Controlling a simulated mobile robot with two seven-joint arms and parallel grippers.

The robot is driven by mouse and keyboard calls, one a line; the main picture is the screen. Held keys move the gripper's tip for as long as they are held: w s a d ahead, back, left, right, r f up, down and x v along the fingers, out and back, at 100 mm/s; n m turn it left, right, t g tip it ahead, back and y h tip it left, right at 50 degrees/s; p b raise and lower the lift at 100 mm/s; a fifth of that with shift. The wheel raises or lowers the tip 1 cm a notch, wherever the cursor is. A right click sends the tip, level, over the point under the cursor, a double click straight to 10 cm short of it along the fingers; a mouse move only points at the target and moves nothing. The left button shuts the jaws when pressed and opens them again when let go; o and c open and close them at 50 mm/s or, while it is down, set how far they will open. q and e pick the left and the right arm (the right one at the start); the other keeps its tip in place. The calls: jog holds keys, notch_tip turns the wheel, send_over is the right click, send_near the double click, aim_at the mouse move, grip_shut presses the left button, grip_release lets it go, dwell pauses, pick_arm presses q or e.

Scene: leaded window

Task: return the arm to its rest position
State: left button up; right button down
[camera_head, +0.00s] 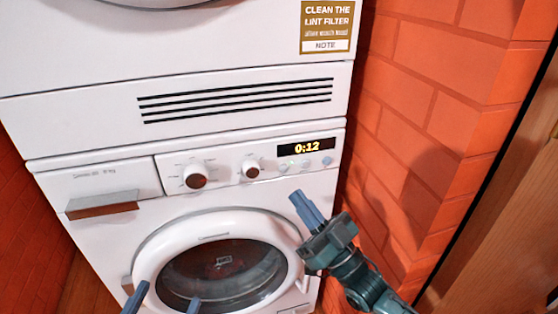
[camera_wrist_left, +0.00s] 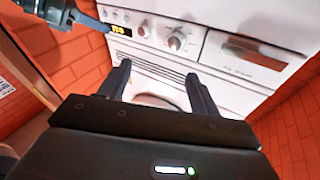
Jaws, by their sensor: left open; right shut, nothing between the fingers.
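My left gripper (camera_head: 169,291) comes in at the bottom edge of the head view, with two separated blue-grey fingers in front of the washer's round door (camera_head: 226,215). In the left wrist view its fingers (camera_wrist_left: 158,69) stand apart with nothing between them. Most of the left arm is out of the head view. My right gripper (camera_head: 303,203) is at the right of the washer door, below the control panel. Its fingers are together, empty, and point up and left. Part of the right arm also shows at the upper left of the left wrist view.
A white washer (camera_head: 95,235) has a drawer handle (camera_head: 102,205), two knobs and a display reading 0:12 (camera_head: 306,147). A second white appliance (camera_head: 60,60) with a vent sits above it. Orange brick walls (camera_head: 440,60) flank them, with a wooden panel (camera_head: 500,220) at right.

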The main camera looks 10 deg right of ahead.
pick_arm(q)
jog(key=s+a+r+n+g+y+p, duration=0.2)
jog(key=a+r+n+g+y+p, duration=0.2)
jog(key=p, duration=2.6)
notch_tip(320, 180, up, 3)
jog(key=g+y, duration=0.1)
jog(key=g, duration=0.2)
jog(key=shift+a, duration=0.3)
pick_arm(e)
jog(key=s+r+m+g+h, duration=0.2)
jog(key=s+g+h, duration=0.3)
jog(key=s, duration=0.2)
jog(key=s+r+m+g+h, duration=0.1)
jog(key=s+r+g+h, duration=0.1)
jog(key=s+g+h, duration=0.3)
jog(key=s, duration=0.3)
jog(key=shift+s+a+r+m, duration=0.15)
jog(key=shift+r+m, duration=0.2)
jog(key=shift+m, duration=0.05)
